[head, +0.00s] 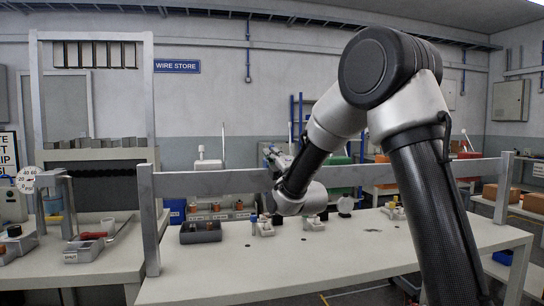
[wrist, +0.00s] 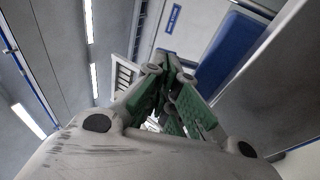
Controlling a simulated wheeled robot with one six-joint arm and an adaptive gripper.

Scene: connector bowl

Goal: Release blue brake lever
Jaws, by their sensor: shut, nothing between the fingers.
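The wrist view shows no lever.
The pale bench (head: 350,250) has clear room in front. Another small fixture (head: 315,224) stands to the right, and a dark tray (head: 200,232) to the left. A grey rail (head: 205,183) crosses behind the bench, near my gripper, with an upright post (head: 149,225) at its left end.

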